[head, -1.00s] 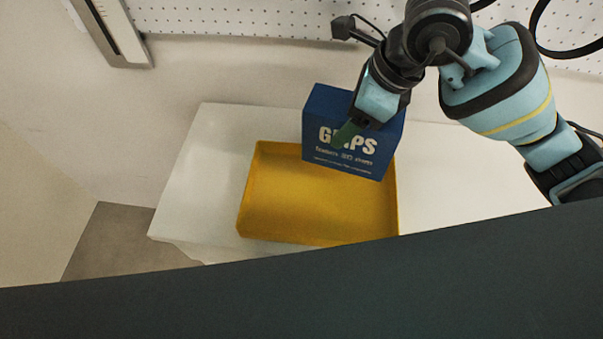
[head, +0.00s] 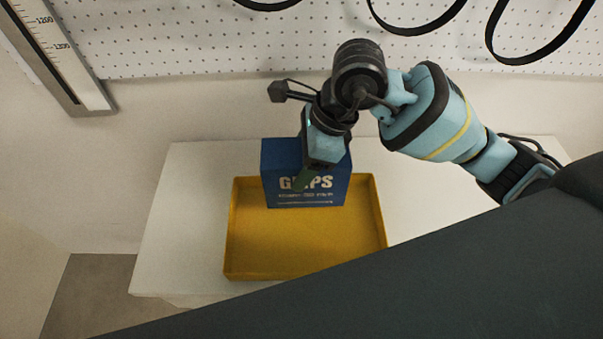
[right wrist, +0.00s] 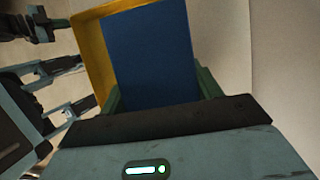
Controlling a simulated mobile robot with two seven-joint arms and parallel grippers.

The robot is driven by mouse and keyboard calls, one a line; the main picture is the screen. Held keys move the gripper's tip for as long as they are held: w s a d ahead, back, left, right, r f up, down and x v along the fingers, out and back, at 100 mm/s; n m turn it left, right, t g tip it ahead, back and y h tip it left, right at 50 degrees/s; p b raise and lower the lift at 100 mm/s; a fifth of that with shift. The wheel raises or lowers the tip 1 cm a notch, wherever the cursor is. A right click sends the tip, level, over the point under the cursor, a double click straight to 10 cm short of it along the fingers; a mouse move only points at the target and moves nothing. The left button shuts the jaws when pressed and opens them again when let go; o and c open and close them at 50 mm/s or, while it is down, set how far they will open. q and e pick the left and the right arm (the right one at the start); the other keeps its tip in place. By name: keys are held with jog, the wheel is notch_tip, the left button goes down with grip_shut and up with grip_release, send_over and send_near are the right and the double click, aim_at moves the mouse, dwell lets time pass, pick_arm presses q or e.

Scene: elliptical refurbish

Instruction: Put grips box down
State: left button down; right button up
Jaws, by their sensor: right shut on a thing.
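The blue grips box (head: 283,190), with white lettering, is upright at the back part of the yellow tray (head: 300,262) in the head view. My right gripper (head: 306,180) is shut on the box from above. In the right wrist view the blue box (right wrist: 150,60) sits between the green fingers, with a yellow tray edge (right wrist: 90,50) beside it. I cannot tell whether the box's underside touches the tray floor.
The tray stands on a white table (head: 180,215) against the wall. The tray's front is empty. A white pegboard (head: 200,40) with black loops (head: 535,55) is behind. A metal ruler (head: 60,55) hangs at the upper left.

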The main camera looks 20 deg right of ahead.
jog(key=shift+f, duration=1.85)
jog(key=shift+f, duration=0.2)
jog(key=o, duration=1.2)
jog(key=shift+o, duration=0.2)
jog(key=v, duration=1.2)
jog(key=shift+r, duration=0.2)
